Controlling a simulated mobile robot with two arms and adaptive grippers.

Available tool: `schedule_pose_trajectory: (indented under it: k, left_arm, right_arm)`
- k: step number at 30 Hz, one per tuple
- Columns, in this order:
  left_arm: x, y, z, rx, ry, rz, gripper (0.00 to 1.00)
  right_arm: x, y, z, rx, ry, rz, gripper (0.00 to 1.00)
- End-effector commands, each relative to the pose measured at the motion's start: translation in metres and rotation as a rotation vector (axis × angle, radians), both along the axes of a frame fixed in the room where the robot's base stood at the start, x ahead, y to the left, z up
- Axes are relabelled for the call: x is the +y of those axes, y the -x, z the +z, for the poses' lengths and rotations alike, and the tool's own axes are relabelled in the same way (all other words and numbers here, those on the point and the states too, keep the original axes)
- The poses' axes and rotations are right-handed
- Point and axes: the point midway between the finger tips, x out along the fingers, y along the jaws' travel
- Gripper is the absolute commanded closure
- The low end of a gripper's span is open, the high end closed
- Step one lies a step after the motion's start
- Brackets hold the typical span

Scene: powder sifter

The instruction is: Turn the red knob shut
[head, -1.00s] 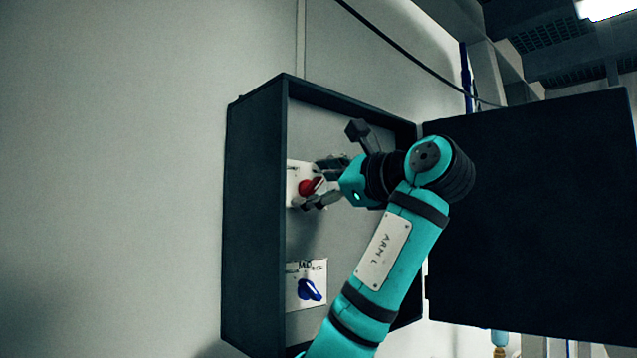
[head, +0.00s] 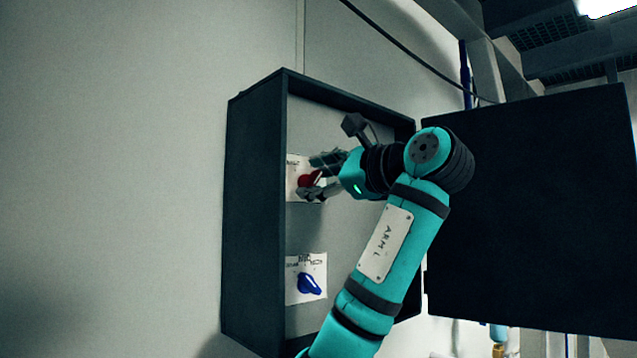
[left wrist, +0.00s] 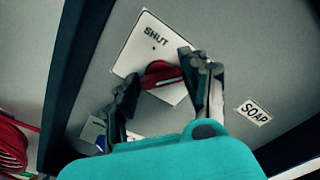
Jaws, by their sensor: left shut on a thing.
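The red knob (head: 309,179) sits on a white plate (head: 296,165) inside an open dark wall box (head: 252,215). My left gripper (head: 318,178) reaches in from the right with its fingers on either side of the knob, shut on it. In the left wrist view the red knob (left wrist: 160,74) shows between the two fingers of the left gripper (left wrist: 162,85). The plate there (left wrist: 150,42) bears the word SHUT. The fingers hide part of the knob. My right gripper is in neither view.
A blue knob (head: 310,284) on its own white plate (head: 296,268) is lower in the box. The box's dark door (head: 530,215) stands open to the right. The wall at left is bare.

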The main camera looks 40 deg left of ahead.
Motion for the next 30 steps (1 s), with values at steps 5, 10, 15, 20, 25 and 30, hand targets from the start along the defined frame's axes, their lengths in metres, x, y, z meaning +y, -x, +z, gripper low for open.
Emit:
schedule_pose_trajectory:
  k: [5,10,15,20,25,30]
  left_arm:
    - [0.0,0.0,-0.004,-0.137,0.014,-0.002,0.86]
    - [0.0,0.001,-0.004,-0.298,0.028,-0.002,0.86]
    - [0.0,0.001,-0.004,-0.458,0.043,-0.001,0.86]
    - [0.0,0.002,-0.004,-0.609,0.056,-0.002,0.86]
    - [0.0,0.002,-0.004,-0.77,0.068,-0.002,0.86]
    - [0.0,0.002,-0.004,-0.93,0.082,-0.002,0.86]
  right_arm:
    - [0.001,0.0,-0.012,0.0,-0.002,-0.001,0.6]
    - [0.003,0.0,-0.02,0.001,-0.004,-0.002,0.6]
    - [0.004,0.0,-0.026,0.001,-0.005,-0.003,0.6]
    - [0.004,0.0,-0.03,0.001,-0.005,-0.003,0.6]
    - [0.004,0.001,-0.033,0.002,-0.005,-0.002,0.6]
    - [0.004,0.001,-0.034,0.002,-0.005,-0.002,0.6]
